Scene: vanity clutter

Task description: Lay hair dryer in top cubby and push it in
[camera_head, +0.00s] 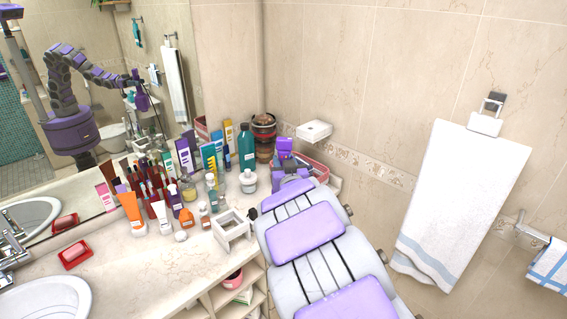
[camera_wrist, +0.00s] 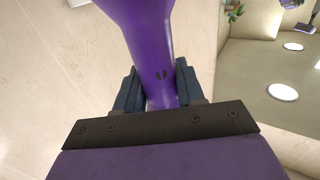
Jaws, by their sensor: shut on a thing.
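The purple hair dryer (camera_wrist: 140,30) is in the wrist view, and its narrower part passes between the two dark fingers of my gripper (camera_wrist: 161,88). My gripper is shut on it; most of the dryer is cut off by the top edge of the picture. In the head view my arm reaches over the counter's right end, and the arm largely hides my gripper and the dryer. The mirror shows a reflection of the dryer hanging from my gripper. Open cubbies (camera_head: 262,279) are in the cabinet below the counter's right end, partly hidden by my arm.
Bottles, tubes and brushes crowd the counter (camera_head: 133,262) along the mirror. A white open holder (camera_head: 232,240) stands at the counter edge above the cubbies. A small white wall shelf (camera_head: 314,131) and a hanging towel (camera_head: 455,200) are on the right wall.

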